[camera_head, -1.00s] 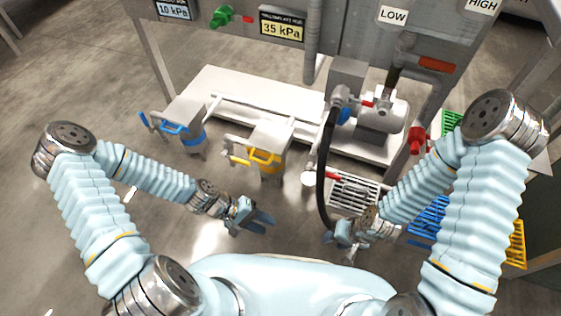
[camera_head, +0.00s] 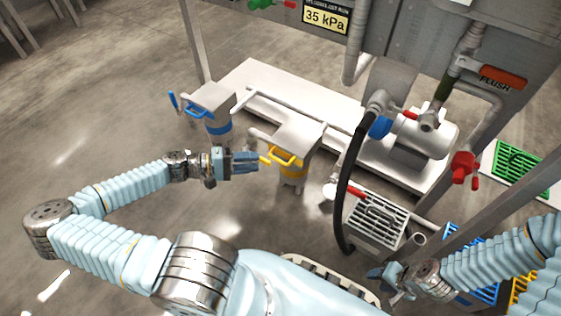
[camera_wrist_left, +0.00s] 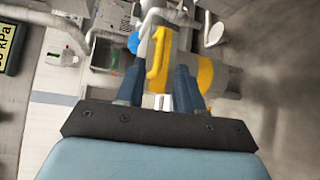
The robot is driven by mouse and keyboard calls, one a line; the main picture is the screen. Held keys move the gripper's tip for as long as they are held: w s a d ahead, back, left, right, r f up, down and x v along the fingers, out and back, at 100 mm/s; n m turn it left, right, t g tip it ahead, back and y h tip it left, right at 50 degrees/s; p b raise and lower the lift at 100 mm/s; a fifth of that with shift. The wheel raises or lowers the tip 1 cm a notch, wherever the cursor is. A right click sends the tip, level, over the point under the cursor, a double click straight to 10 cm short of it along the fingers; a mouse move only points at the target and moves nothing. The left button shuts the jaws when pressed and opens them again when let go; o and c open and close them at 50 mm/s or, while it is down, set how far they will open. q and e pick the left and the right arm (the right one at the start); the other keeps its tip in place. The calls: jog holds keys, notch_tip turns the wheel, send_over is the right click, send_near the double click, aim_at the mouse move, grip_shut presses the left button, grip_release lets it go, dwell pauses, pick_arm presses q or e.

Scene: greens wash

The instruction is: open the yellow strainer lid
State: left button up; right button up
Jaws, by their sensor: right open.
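The yellow strainer (camera_head: 292,170) stands on the floor side of the white skid, its pale square lid (camera_head: 300,136) lying shut on top. A yellow band runs round its body, and a yellow handle (camera_head: 281,157) sticks out on its left side. The handle also shows in the left wrist view (camera_wrist_left: 157,60), ahead of and between the fingers. My left gripper (camera_head: 256,162) is open and empty, its fingertips just left of the handle; contact cannot be told. My right gripper (camera_head: 379,276) is open near the lower right, below the black hose.
A blue-handled strainer (camera_head: 213,105) stands to the left. A black hose (camera_head: 347,190) hangs down beside a slatted grey box (camera_head: 377,218). A pump (camera_head: 425,140) sits on the white skid (camera_head: 250,75). Green, blue and yellow crates lie at right. Floor at left is clear.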

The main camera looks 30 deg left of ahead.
aim_at(278, 159)
pick_arm(q)
jog(key=b+x, duration=0.1)
jog(key=x, duration=0.7)
jog(key=shift+w+d, duration=0.2)
jog(key=shift+d, duration=0.1)
jog(key=shift+c, duration=0.4)
grip_shut()
